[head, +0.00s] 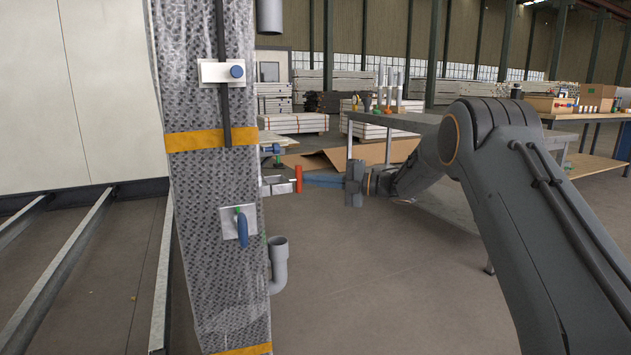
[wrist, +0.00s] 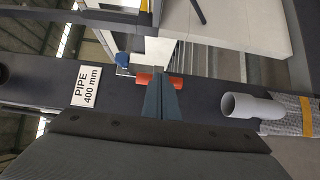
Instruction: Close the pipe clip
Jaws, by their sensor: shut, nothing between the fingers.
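A pale clip-like fitting (head: 280,187) sticks out from the right side of the wrapped post, with a short red-orange bar (head: 298,179) upright at its outer end. I take this to be the pipe clip; whether it is open or closed I cannot tell. My gripper (head: 306,181) is shut and empty, its blue fingers pointing left at the red bar. In the wrist view the fingertips (wrist: 159,80) overlap the middle of the red-orange bar (wrist: 175,83); contact is unclear. A grey pipe piece (wrist: 248,107) lies to the right there, and a "PIPE 400 mm" label (wrist: 86,86) to the left.
The wrapped post (head: 205,110) carries a blue knob (head: 237,71) and a blue lever (head: 242,229). A grey hooked pipe (head: 279,265) projects below the clip, and another pipe end (head: 270,16) above. A workbench (head: 395,121) stands behind my arm.

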